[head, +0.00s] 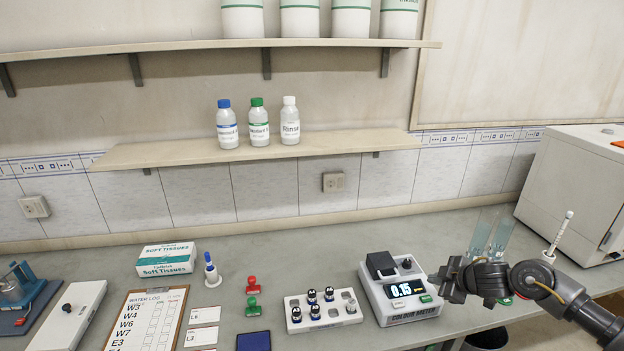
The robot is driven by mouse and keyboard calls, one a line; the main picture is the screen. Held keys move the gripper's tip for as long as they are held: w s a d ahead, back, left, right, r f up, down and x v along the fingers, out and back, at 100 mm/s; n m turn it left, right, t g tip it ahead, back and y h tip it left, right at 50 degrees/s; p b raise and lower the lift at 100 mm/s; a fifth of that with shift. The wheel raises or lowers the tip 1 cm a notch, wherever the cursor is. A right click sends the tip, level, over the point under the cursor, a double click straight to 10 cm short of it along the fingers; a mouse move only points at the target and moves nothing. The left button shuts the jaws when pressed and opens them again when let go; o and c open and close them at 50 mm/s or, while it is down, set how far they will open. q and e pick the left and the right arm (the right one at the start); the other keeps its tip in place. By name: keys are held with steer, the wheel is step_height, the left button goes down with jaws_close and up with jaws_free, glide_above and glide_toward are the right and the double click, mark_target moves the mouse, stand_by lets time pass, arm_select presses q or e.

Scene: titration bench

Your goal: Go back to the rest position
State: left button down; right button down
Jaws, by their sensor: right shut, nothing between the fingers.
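My right gripper (449,279) is at the lower right, its arm coming in from the right edge. Its fingers are shut and empty, pointing left, just beside the right side of the colour meter (407,312), whose display reads about 0.15. From this view I cannot tell whether the gripper touches the meter. My left gripper does not show.
A white vial rack (297,326) with several dark-capped vials stands left of the meter. Two tall glass vessels (497,236) stand behind my right arm, near a white box-shaped device (575,190). A tissue box (166,259) and a clipboard (140,322) are farther left.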

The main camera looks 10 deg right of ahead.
steer(key=shift+y, duration=0.3)
steer(key=s+a+f, duration=0.1)
steer(key=a+f, duration=0.1)
steer(key=a, duration=0.1)
steer(key=s+a+f, duration=0.1)
steer(key=a+f, duration=0.1)
steer(key=a, duration=0.2)
steer(key=s+a+f, duration=0.2)
steer(key=a, duration=0.1)
steer(key=shift+s+a, duration=0.1)
steer(key=shift+a, duration=0.15)
steer(key=s+a+f+m+h, duration=0.1)
steer(key=s+a+f+m, duration=0.2)
steer(key=s+a, duration=0.45)
steer(key=s+a+m+g+h, duration=0.1)
steer(key=s+a+m+g, duration=0.15)
steer(key=s, duration=0.95)
steer(key=s+a+m+g, duration=0.1)
steer(key=s+m+g, duration=0.25)
steer(key=s, duration=0.75)
step_height(320, 180, down, 32)
steer(key=s+f+b, duration=0.1)
steer(key=b, duration=0.4)
steer(key=s+d+f+g+b, duration=0.2)
steer(key=s+d+f+b, duration=0.1)
steer(key=s+f, duration=1.3)
step_height(320, 180, down, 3)
steer(key=shift+s+r+b, duration=0.15)
steer(key=shift+b, duration=0.35)
